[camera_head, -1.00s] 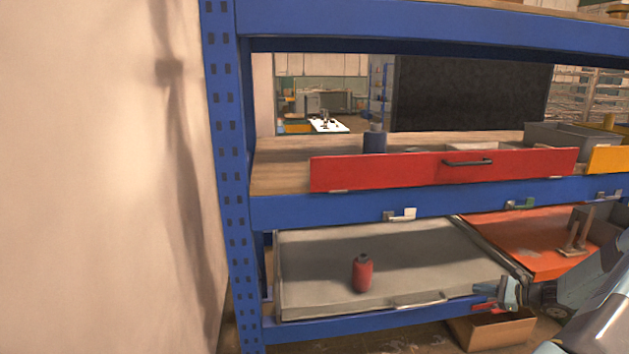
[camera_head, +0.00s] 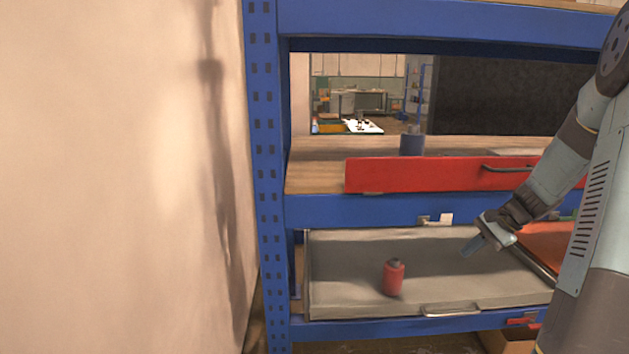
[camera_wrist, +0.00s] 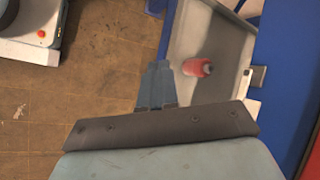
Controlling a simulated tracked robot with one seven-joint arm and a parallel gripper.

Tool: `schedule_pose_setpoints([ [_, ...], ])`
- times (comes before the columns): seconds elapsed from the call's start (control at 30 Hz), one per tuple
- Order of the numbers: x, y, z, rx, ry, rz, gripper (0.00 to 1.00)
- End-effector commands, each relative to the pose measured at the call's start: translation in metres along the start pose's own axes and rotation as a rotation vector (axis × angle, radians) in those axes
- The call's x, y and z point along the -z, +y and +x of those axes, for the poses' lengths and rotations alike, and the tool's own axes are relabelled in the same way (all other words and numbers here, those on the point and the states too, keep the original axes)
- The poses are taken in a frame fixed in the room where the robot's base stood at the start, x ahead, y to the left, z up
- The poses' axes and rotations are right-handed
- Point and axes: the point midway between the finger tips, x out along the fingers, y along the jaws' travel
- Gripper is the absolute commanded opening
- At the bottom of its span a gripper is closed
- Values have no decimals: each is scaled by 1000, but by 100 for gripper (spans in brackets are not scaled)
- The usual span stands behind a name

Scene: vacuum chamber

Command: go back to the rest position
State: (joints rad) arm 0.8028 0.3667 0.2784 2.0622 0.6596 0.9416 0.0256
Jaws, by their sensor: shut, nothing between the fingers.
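My gripper (camera_head: 474,245) is at the right of the head view, in front of the shelf and above the grey drawer. Its fingers are together with nothing between them, pointing down and left. In the wrist view its fingertips (camera_wrist: 156,68) show beside the drawer. My arm rises at the right edge of the head view and hides part of the shelf.
A red bottle (camera_head: 393,277) stands in the pulled-out grey drawer (camera_head: 335,308); it also shows in the wrist view (camera_wrist: 197,67). A red drawer front (camera_head: 415,175) and a dark blue bottle (camera_head: 411,140) are on the level above. A blue post (camera_head: 265,180) stands left. Brown floor (camera_wrist: 40,120) is open.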

Motion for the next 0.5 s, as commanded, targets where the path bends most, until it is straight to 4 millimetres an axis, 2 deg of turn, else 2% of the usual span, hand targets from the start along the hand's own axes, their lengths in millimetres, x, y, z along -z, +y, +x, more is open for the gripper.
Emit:
schedule_pose_setpoints([
  [0.03,-16,-7,-4,-26,15,-43,0],
  [0.2,-62,-20,-17,-108,62,-171,0],
  [0.5,-142,-30,-41,-228,151,-391,0],
])
